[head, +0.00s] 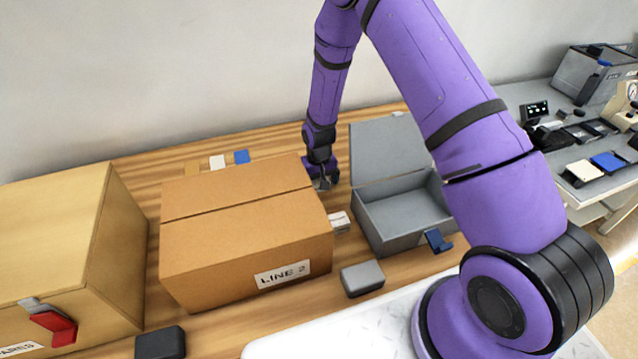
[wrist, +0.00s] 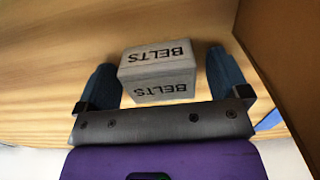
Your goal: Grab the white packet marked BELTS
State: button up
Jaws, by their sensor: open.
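The white packet marked BELTS (wrist: 158,70) lies on the wooden table, its lettering upside down in the wrist view. In the head view a small white packet with dark marking, which appears to be the same one (head: 340,221), sits against the right side of the LINE 2 box. My gripper (head: 325,182) is behind it, low beside the box's back right corner. In the wrist view my gripper (wrist: 164,80) is open, and the packet shows between its two blue fingers with a gap on each side. I cannot tell how far the packet is from the fingertips.
The cardboard LINE 2 box (head: 245,235) stands close on the left; its wall (wrist: 285,50) fills the wrist view's right edge. An open grey metal box (head: 400,232) stands to the right. A small grey box (head: 362,278) is in front. Bare wood lies left in the wrist view.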

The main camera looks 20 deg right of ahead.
jog(key=shift+c, duration=0.2)
jog(key=c, duration=1)
jog(key=shift+c, duration=0.2)
jog(key=shift+r, duration=0.15)
